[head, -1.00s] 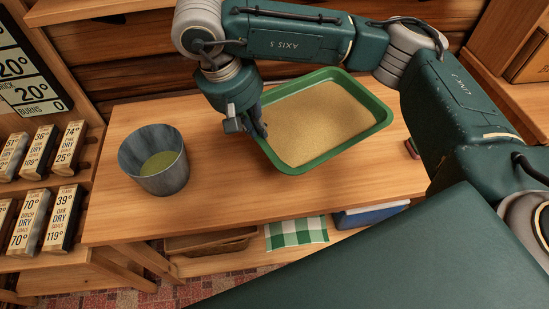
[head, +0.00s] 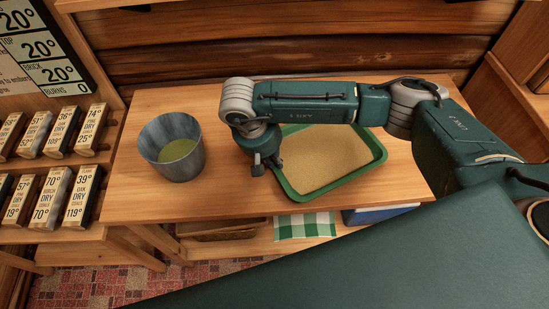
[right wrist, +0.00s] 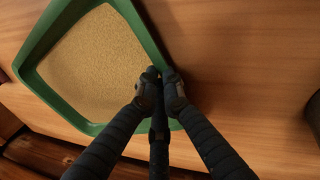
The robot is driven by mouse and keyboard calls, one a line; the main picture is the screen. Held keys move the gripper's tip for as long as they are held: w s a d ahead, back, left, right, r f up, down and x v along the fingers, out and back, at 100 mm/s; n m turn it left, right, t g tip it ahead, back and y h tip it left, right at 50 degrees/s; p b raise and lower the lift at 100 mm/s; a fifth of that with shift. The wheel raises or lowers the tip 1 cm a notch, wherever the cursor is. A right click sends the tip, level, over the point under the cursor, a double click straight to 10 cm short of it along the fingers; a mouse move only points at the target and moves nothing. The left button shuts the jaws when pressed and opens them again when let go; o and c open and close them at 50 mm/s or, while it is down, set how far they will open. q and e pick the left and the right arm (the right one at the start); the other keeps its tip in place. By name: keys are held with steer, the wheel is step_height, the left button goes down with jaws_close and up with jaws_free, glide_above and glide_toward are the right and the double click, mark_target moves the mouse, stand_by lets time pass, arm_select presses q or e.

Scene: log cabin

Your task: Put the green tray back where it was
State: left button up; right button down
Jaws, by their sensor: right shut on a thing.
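The green tray (head: 296,192), filled with a flat layer of tan grainy material (head: 325,158), is at the right part of the wooden table top, near its front edge. It looks level, on or just above the wood. My right gripper (head: 267,168) is at its left side. In the right wrist view the fingers (right wrist: 160,78) are closed on the rim of the tray (right wrist: 150,38). My arm hides the tray's back edge in the head view. My left gripper is not in view.
A grey metal bucket (head: 187,166) with greenish content stands left of the tray on the table (head: 225,195). Bare wood lies between them. A green checked cloth (head: 304,226), a basket (head: 215,231) and a blue object (head: 375,214) are on the shelf below. Labelled blocks (head: 84,190) stand at left.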

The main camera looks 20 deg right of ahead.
steer(key=shift+f, duration=0.1)
steer(key=c, duration=1.9)
jaws_free()
steer(key=shift+a+r, duration=0.1)
steer(key=shift+r, duration=0.2)
steer(key=b+v, duration=0.2)
steer(key=v, duration=0.9)
steer(key=shift+r+b, duration=0.3)
steer(key=shift+r, duration=0.05)
